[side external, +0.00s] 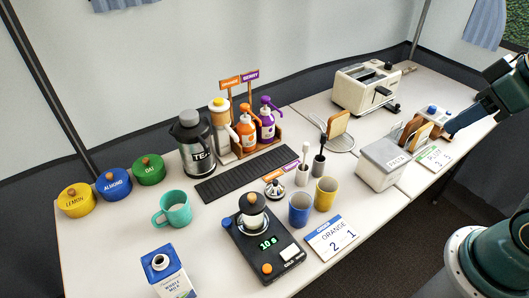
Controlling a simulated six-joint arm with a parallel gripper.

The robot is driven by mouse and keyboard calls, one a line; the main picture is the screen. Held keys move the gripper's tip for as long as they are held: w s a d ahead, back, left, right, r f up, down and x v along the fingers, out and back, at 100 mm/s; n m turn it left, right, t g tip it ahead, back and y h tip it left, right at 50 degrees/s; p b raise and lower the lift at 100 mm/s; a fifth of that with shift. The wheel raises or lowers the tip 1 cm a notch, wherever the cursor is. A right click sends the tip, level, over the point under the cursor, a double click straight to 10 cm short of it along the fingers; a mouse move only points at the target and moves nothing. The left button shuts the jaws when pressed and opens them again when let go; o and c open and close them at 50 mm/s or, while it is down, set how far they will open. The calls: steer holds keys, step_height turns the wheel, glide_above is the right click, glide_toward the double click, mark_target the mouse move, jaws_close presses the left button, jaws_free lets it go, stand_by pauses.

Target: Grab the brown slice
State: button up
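Bread slices (418,132) stand upright in a rack at the right of the table, behind the white toast box; they overlap, and brown and paler faces show. Another tan-brown slice (338,124) stands on a round wire rack (341,142) in front of the toaster. My gripper (455,126) comes in from the right edge, with its blue end close to the right of the rack slices. I cannot tell whether it touches them, and its fingers are too small and overlapped to show whether they are open.
A white toast box (385,163) stands left of the slice rack, and a cream toaster (366,88) stands behind. A blue-and-white pack (432,111) is close by my gripper. Cups, a scale (265,245) and syrup bottles (256,123) crowd the middle.

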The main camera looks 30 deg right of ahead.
steer(key=shift+c, duration=0.3)
steer(key=shift+c, duration=0.9)
steer(key=shift+w, duration=0.1)
